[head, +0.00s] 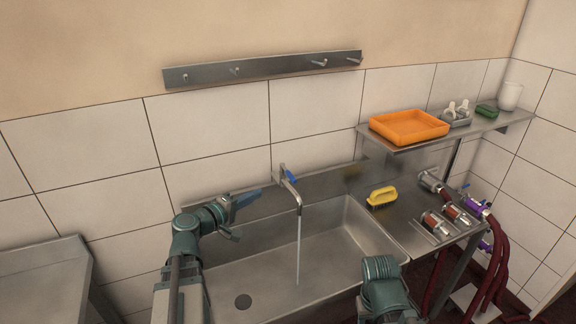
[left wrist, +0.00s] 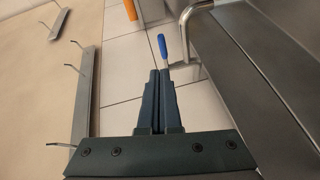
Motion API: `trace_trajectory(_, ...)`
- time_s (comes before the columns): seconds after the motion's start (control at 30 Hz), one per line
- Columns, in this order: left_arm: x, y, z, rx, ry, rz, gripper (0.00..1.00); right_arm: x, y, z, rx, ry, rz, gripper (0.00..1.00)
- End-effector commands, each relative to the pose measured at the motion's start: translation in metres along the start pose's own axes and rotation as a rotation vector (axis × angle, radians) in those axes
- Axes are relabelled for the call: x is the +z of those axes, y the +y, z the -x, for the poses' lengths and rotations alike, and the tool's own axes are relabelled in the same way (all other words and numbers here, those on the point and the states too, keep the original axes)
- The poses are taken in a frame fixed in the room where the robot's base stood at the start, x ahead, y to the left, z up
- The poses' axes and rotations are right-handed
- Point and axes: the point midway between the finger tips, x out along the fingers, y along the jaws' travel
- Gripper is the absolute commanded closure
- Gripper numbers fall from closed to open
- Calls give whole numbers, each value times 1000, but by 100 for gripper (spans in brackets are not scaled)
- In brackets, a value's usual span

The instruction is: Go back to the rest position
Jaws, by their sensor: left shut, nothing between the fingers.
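My left gripper (head: 252,196) is shut and empty over the back left of the sink, pointing toward the tap (head: 292,190). In the left wrist view, the left gripper's (left wrist: 160,75) two dark fingers lie together, and the tap's blue lever (left wrist: 163,48) shows just beyond their tips. I cannot tell for sure whether they touch. Water (head: 298,250) runs from the spout in a thin stream into the sink. My right arm stands at the front right of the sink; its gripper does not show.
The steel sink (head: 355,215) has a drain (head: 243,301). To its right are a yellow brush (head: 382,197), pumps (head: 436,224) and dark red hoses (head: 496,270). A shelf (head: 372,133) above holds an orange tray (head: 409,127). A hook rail (head: 262,69) is on the wall.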

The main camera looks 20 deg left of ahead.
Motion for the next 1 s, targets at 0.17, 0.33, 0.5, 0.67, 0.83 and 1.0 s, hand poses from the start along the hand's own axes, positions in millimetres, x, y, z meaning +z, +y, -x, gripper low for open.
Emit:
trace_trajectory(0.17, 15, -3, -8, -23, -39, -22, 100, 0, 0, 0, 0, 0, 0, 50)
trace_trajectory(0.33, 97, -28, -37, -167, -261, -158, 100, 0, 0, 0, 0, 0, 0, 50)
trace_trajectory(0.5, 206, -73, -45, -396, -578, -384, 100, 0, 0, 0, 0, 0, 0, 50)
trace_trajectory(0.67, 279, -113, -24, -621, -834, -616, 100, 0, 0, 0, 0, 0, 0, 50)
trace_trajectory(0.83, 320, -142, 9, -857, -1026, -867, 100, 0, 0, 0, 0, 0, 0, 50)
trace_trajectory(1.0, 333, -151, 34, -1037, -1115, -1059, 100, 0, 0, 0, 0, 0, 0, 50)
